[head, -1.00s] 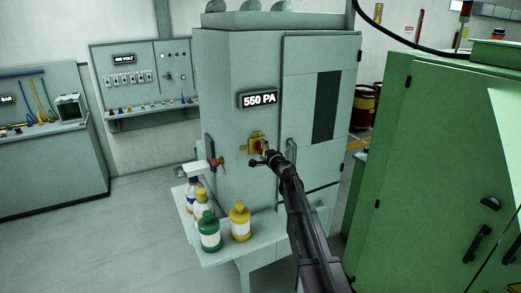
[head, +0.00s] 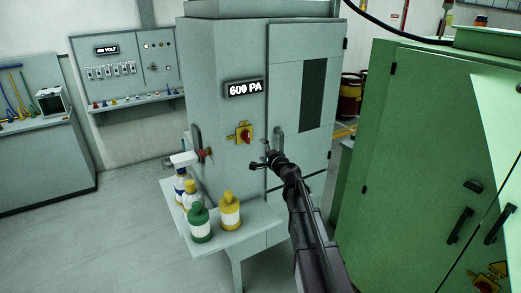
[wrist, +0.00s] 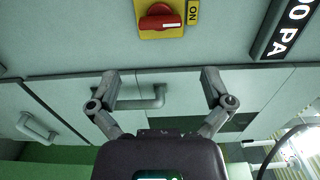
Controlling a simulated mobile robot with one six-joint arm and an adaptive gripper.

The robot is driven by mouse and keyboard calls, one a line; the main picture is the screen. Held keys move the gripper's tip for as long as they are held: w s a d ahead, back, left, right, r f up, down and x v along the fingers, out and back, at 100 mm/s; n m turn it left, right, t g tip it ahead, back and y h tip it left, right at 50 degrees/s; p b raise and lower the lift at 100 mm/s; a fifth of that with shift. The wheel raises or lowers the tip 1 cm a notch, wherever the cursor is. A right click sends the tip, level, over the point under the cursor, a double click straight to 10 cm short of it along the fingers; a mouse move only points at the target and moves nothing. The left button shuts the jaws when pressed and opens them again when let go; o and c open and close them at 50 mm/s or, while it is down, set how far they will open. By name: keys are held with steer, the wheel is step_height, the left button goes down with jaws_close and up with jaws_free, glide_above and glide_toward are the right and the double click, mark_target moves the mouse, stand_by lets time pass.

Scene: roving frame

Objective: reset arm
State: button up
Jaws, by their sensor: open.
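My gripper (wrist: 160,90) is open and empty in the wrist view, its two fingers spread apart in front of the grey cabinet (head: 240,55). A red rotary switch on a yellow plate (wrist: 160,17) shows at the top of the wrist view, beyond the fingertips, with an "ON" label beside it. In the head view the switch (head: 244,133) is on the cabinet front, left of and above my gripper (head: 262,162), and apart from it. A cabinet handle (wrist: 140,97) shows between the fingers in the wrist view. The display (head: 244,89) reads 600 PA.
A small side table (head: 244,247) holds several bottles, among them a green one (head: 200,224) and a yellow one (head: 230,212). A large green cabinet (head: 420,140) stands close on the right. Open floor lies at left.

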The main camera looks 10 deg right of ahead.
steer(key=s+a+f+n+g+y+b, duration=0.1)
steer(key=s+a+f+n+g, duration=0.45)
steer(key=s, duration=0.25)
steer(key=s+a+f+n+g+y, duration=0.1)
steer(key=s+a+f+n+g, duration=0.3)
steer(key=s+a+f+n, duration=0.25)
steer(key=s+d+f+n+g+h, duration=0.1)
steer(key=s+d+f+g+h, duration=0.1)
steer(key=s, duration=0.4)
steer(key=s+d+f+g+h, duration=0.3)
steer(key=s, duration=0.4)
steer(key=s+d+f+n+g+h+b, duration=0.1)
steer(key=s+d+f+g+h, duration=0.1)
steer(key=s, duration=0.5)
steer(key=shift+s+d+f+n+g+h, duration=0.15)
steer(key=shift+d+f+n+g+h, duration=0.2)
steer(key=shift+d+f, duration=0.4)
steer(key=shift+a, duration=0.1)
stand_by(1.7)
steer(key=c, duration=0.6)
